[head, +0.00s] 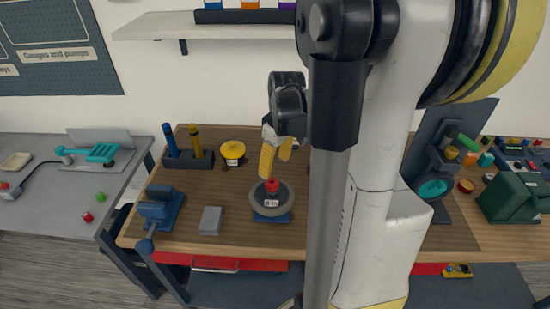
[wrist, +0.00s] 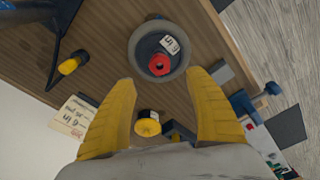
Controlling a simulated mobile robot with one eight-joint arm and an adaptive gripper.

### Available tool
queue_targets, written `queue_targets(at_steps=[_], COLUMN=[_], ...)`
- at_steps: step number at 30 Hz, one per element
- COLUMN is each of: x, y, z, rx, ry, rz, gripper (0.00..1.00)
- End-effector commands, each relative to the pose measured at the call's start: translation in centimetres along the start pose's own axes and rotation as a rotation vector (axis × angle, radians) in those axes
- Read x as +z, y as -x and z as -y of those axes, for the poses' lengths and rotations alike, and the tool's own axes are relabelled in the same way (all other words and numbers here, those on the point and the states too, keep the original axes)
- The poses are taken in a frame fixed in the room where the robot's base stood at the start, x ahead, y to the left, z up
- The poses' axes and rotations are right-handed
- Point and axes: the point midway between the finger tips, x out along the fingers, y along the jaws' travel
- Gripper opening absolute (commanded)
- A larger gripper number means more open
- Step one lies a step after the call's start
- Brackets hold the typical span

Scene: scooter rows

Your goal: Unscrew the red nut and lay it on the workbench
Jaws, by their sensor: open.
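The red nut (head: 271,185) sits at the centre of a dark grey wheel (head: 258,204), on a blue base on the wooden workbench (head: 228,187). A white label lies on the wheel beside the nut. In the wrist view, the nut (wrist: 159,65) shows as a red ring with a dark hole, inside the wheel rim (wrist: 137,40). My gripper (head: 276,165), with yellow fingers, hangs just above and behind the nut in the head view. In the wrist view, my gripper (wrist: 161,78) has its fingers wide apart and empty, with the nut ahead between the tips.
A yellow round part (head: 232,150) stands behind left of the wheel. A rack (head: 188,160) with blue and yellow handles is at the back left. A blue vise (head: 160,208) and grey block (head: 210,220) stand left. Bare wood lies between them. My arm hides the bench's middle right.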

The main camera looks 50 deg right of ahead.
Motion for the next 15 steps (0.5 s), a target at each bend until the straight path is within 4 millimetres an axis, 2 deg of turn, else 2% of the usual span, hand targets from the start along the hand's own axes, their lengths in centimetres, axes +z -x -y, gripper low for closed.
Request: queue_targets(at_steps=[1,9,15], x=[0.0,0.0,0.0], y=[-1.2,-6.4,-8.8], z=[0.0,0.0,0.0], rx=[0.000,0.000,0.000], ry=[0.000,-0.002,-0.003], rz=[0.000,0.001,0.001], gripper=[0.63,0.63,0.63])
